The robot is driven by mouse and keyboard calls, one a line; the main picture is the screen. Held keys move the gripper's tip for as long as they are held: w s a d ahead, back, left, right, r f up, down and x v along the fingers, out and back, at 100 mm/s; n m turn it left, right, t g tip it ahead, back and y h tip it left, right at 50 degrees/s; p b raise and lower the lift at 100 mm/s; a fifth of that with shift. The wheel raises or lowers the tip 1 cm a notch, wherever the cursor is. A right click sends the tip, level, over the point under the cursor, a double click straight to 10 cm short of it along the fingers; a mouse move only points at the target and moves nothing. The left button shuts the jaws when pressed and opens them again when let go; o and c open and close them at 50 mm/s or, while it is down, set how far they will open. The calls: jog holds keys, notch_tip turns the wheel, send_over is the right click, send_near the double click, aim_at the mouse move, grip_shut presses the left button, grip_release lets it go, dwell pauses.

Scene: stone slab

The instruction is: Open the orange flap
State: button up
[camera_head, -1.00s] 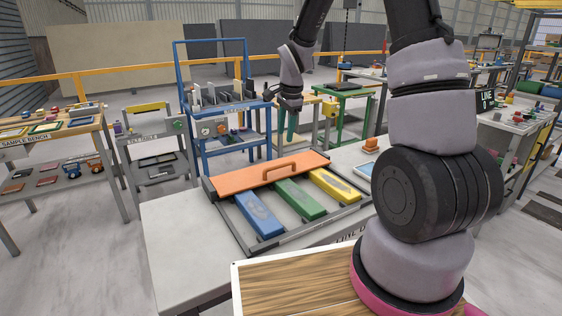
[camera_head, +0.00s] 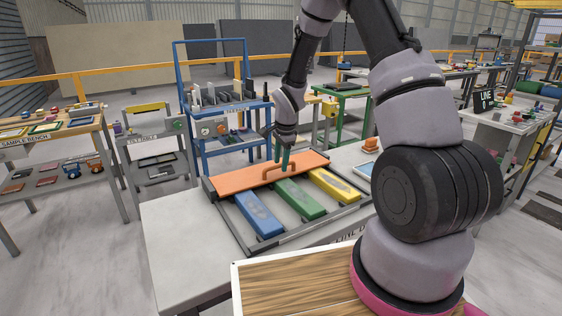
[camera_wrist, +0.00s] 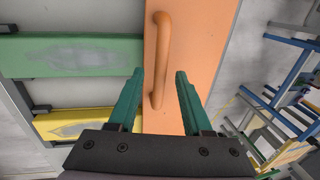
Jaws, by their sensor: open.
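The orange flap (camera_head: 235,179) lies flat across the back of a dark frame on the white table, with an orange arched handle (camera_head: 279,169) on top. In the wrist view the flap (camera_wrist: 203,50) runs up the middle, with its handle (camera_wrist: 161,45) standing out from it. My gripper (camera_head: 282,160) points down over the handle. In the wrist view my gripper (camera_wrist: 158,78) is open, with green fingers on either side of the near end of the handle. I cannot tell whether a finger touches it.
Blue (camera_head: 260,214), green (camera_head: 300,199) and yellow (camera_head: 334,185) bars lie in the frame in front of the flap. A small orange-topped item (camera_head: 371,146) sits at the table's right back. A blue rack (camera_head: 188,100) stands behind the table. The table's left part is clear.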

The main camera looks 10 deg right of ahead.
grip_shut()
dwell(1.4)
